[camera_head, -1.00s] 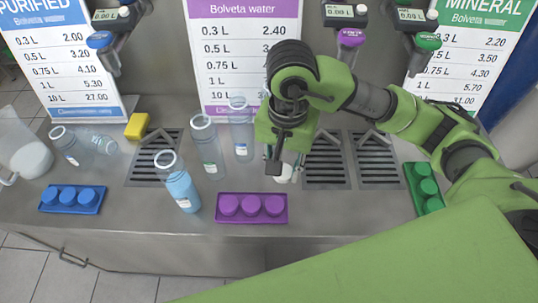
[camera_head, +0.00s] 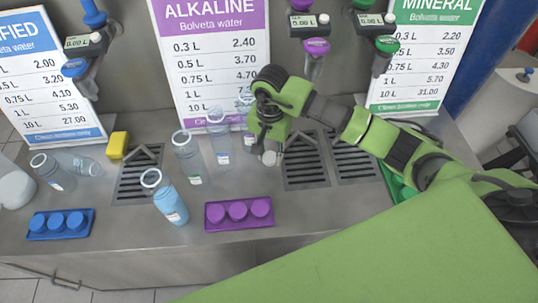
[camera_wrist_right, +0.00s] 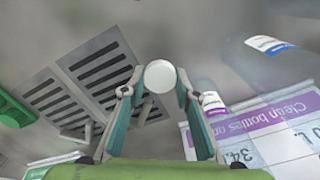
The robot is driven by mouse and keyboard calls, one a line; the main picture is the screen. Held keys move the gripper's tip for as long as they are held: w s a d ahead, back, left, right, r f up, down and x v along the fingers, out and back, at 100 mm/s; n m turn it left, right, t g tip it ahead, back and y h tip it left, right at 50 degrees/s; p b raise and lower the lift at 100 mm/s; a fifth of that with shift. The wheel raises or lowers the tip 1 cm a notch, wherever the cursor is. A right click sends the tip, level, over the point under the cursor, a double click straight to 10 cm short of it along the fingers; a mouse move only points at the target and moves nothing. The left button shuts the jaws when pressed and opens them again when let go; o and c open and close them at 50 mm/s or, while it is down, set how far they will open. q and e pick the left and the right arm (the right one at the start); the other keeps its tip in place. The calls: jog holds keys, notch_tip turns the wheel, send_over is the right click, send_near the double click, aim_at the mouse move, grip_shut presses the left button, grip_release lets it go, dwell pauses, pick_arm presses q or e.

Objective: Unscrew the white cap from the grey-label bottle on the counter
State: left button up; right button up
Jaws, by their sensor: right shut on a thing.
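My right gripper (camera_head: 268,150) points down over the counter (camera_head: 330,208), in front of the middle sign. In the wrist view its two fingers (camera_wrist_right: 161,84) are closed on a round white cap (camera_wrist_right: 160,76), which sits between the fingertips. The cap (camera_head: 269,159) also shows as a small pale disc below the gripper in the head view. I see no clear bottle body or grey label under the cap, so I cannot tell whether it sits on the bottle. My left gripper is not in view.
Clear bottles (camera_head: 189,158) and a blue-filled bottle (camera_head: 170,205) stand left of the gripper. A purple cap tray (camera_head: 239,225) lies in front, and a blue one (camera_head: 61,236) at left. Drain grates (camera_head: 305,165) lie to the right. A yellow block (camera_head: 118,145) lies behind.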

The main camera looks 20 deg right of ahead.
aim_at(269, 153)
jog(key=shift+w+f, duration=0.4)
jog(key=shift+f, duration=0.05)
notch_tip(269, 153, down, 3)
jog(key=shift+w+d+f+p, duration=0.1)
jog(key=shift+w+p, duration=0.05)
jog(key=shift+p, duration=0.3)
jog(key=shift+f, duration=0.2)
jog(key=shift+f, duration=0.2)
jog(key=o, duration=1.2)
jog(key=shift+r, duration=0.15)
